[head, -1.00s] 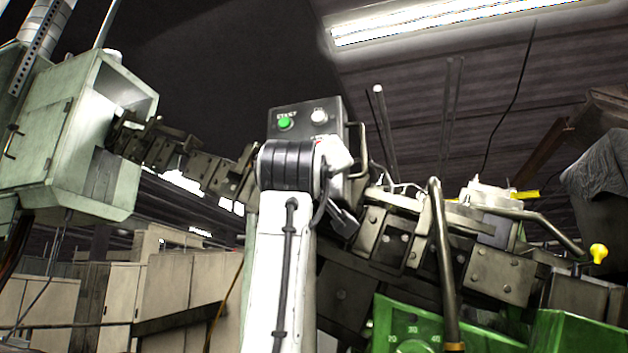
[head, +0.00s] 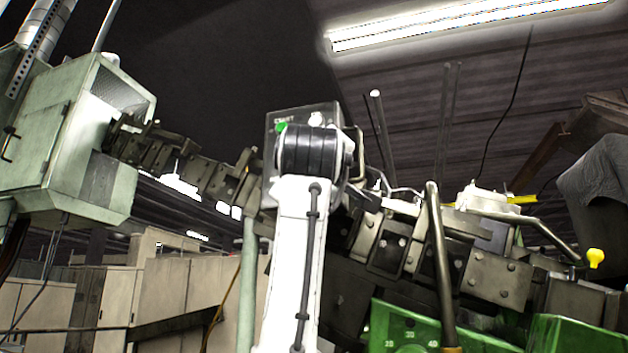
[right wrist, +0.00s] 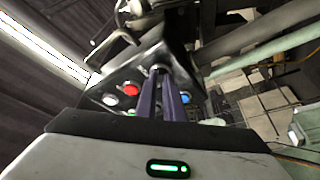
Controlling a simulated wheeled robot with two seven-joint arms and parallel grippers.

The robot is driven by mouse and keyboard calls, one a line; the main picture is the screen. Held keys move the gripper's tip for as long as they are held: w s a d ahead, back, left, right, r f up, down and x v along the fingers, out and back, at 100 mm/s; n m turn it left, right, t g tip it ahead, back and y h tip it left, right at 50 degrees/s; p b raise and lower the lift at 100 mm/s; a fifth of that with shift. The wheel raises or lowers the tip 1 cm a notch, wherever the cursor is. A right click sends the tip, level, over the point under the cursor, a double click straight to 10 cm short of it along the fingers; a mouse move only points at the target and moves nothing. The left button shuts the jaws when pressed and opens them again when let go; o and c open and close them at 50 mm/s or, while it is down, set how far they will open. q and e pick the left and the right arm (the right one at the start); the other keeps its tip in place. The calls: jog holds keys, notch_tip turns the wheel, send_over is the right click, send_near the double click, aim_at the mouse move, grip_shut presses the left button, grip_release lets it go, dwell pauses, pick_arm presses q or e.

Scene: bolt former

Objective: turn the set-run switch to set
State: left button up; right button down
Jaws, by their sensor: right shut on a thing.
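The dark control box (head: 275,125) hangs in the middle of the head view, partly covered by my right arm. Its green start button (head: 281,128) and a white button (head: 316,119) show near the top. In the right wrist view the panel (right wrist: 95,88) lies ahead. My right gripper (right wrist: 160,78) has its dark fingers close together at the panel, shut on the set-run switch (right wrist: 158,67), most of which they hide. The switch's setting cannot be read. In the head view the arm hides the switch and fingers. My left gripper is out of view.
A red button (right wrist: 131,90), a white button (right wrist: 110,100) and a blue button (right wrist: 185,97) sit close to the fingers. A bent metal bar (head: 434,250) and a green machine housing (head: 400,325) stand right of my arm. A pale green cabinet (head: 60,130) is at left.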

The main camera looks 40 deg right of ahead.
jog(key=shift+s+r, duration=0.1)
jog(key=shift+r, duration=0.05)
jog(key=c, duration=1.9)
grip_release()
jog(key=shift+o, duration=0.2)
